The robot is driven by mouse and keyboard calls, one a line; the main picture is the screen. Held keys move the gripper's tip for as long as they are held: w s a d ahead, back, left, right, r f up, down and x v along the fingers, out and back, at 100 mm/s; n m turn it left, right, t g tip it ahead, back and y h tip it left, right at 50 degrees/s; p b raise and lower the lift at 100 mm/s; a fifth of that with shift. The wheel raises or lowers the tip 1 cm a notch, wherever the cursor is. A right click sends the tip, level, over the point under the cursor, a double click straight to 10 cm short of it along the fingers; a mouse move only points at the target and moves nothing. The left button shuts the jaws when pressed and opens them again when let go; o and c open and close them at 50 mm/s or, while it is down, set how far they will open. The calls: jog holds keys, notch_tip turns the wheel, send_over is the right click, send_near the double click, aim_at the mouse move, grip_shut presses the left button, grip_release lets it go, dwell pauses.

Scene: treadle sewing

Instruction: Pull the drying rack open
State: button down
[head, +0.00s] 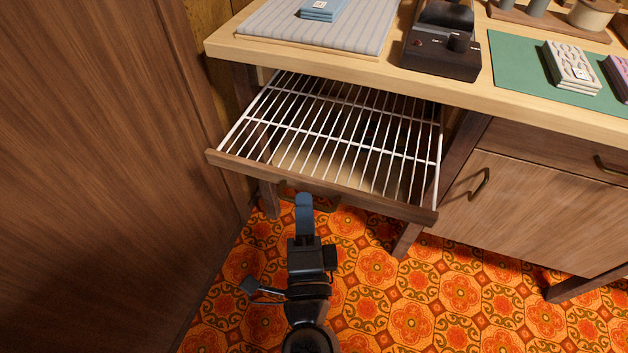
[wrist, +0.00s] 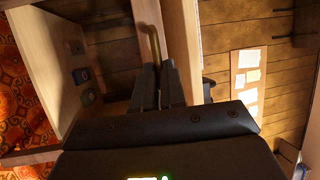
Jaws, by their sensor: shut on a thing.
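The drying rack (head: 335,140) is a white wire grid with a dark wooden front rail (head: 360,199). It stands well out from under the worktop in the head view. My gripper (head: 303,200) is below the front rail, near its middle. In the wrist view the two dark fingers (wrist: 157,80) are shut on a brass handle (wrist: 154,42). The handle (head: 326,206) shows only partly in the head view, beside and behind the fingers.
The worktop (head: 300,54) above carries a striped pad (head: 330,30), a dark device (head: 442,50) and a green mat (head: 520,72). A wooden cabinet (head: 545,215) stands at right, and a tall wooden panel (head: 100,170) at left. Patterned floor (head: 400,310) is free in front.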

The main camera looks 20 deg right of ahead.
jog(key=shift+s+a, duration=0.25)
jog(key=shift+s, duration=0.1)
jog(key=c, duration=1.2)
grip_release()
jog(key=shift+p+v, duration=0.35)
jog(key=shift+v, duration=3.55)
